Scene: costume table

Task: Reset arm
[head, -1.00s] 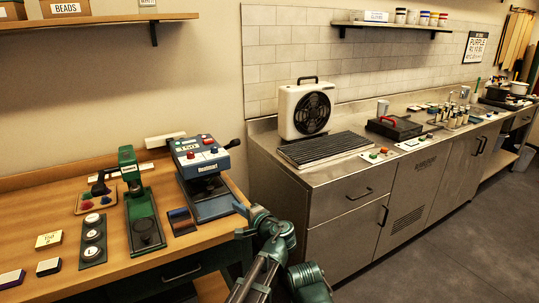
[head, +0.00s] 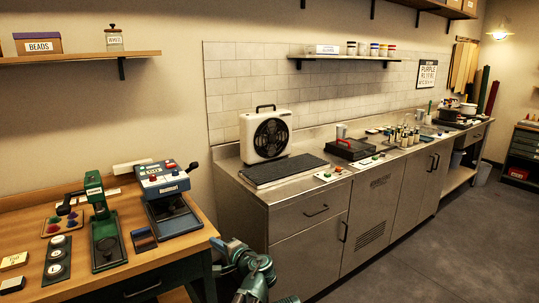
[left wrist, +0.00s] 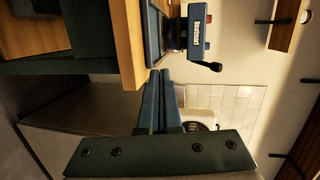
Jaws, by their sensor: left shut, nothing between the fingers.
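My left gripper (head: 218,246) shows low in the head view, just off the right front corner of the wooden bench (head: 100,283). Its arm drops out of the bottom edge. In the left wrist view its two blue-grey fingers (left wrist: 160,88) lie side by side, shut, with nothing held. Their tips point toward the bench edge and the blue press (left wrist: 185,32), which appears sideways there. The press also stands on the bench in the head view (head: 165,184). My right gripper is in neither view.
A steel counter (head: 290,203) with drawers stands right of my arm, carrying a fan (head: 266,136) and a black ribbed mat (head: 283,170). A green press (head: 106,240) stands on the bench. The grey floor (head: 420,245) at the right is clear.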

